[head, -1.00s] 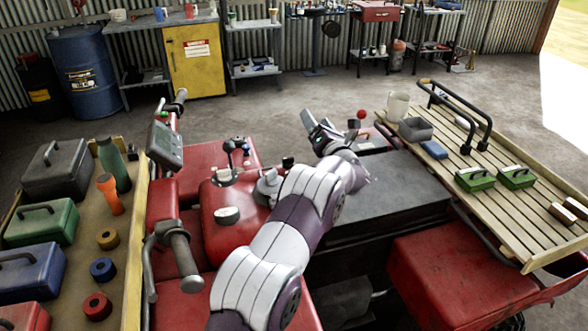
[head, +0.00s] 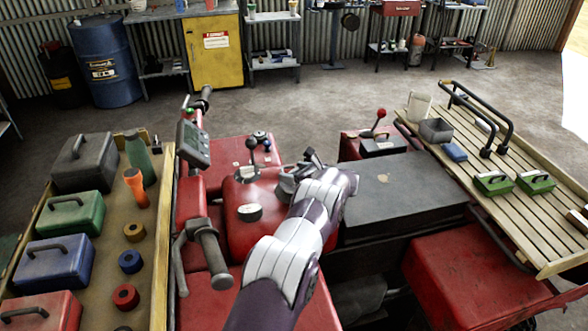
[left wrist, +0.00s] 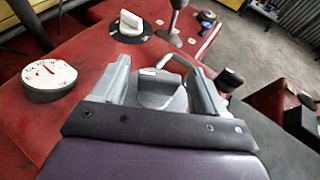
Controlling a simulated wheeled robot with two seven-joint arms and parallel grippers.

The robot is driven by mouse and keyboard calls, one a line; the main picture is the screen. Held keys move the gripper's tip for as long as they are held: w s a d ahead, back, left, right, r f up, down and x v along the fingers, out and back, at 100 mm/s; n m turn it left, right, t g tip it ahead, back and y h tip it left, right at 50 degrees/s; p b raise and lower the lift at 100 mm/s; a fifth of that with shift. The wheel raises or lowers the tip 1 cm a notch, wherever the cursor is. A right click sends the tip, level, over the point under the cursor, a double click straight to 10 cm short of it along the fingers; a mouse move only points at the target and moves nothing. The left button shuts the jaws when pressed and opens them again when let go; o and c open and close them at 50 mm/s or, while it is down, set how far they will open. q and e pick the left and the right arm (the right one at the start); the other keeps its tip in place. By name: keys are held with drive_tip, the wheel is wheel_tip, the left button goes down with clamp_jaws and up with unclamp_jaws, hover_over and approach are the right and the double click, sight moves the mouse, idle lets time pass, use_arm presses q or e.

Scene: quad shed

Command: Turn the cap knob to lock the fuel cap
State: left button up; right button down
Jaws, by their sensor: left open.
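The grey fuel cap (left wrist: 158,92) sits on top of the red tank (left wrist: 75,110). In the left wrist view it shows between the two fingers of my left gripper (left wrist: 155,75). My left gripper is open, with one finger on each side of the cap; I cannot tell whether either touches it. In the head view my left gripper (head: 308,163) is over the right side of the tank (head: 226,232), and the cap (head: 286,183) is mostly hidden by my arm. The cap knob's exact angle is unclear. My right gripper is not in view.
A round gauge (left wrist: 48,79) and a white selector knob (left wrist: 131,25) stand on the tank beside the cap. A handlebar grip (head: 211,252) is at the left. A black seat (head: 405,195) lies to the right. A side table (head: 153,262) holds toolboxes.

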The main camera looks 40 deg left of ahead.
use_arm(q)
drive_tip(key=shift+a+f, duration=0.15)
drive_tip(key=shift+a, duration=0.15)
drive_tip(key=c, duration=1)
drive_tip(key=shift+o, duration=0.2)
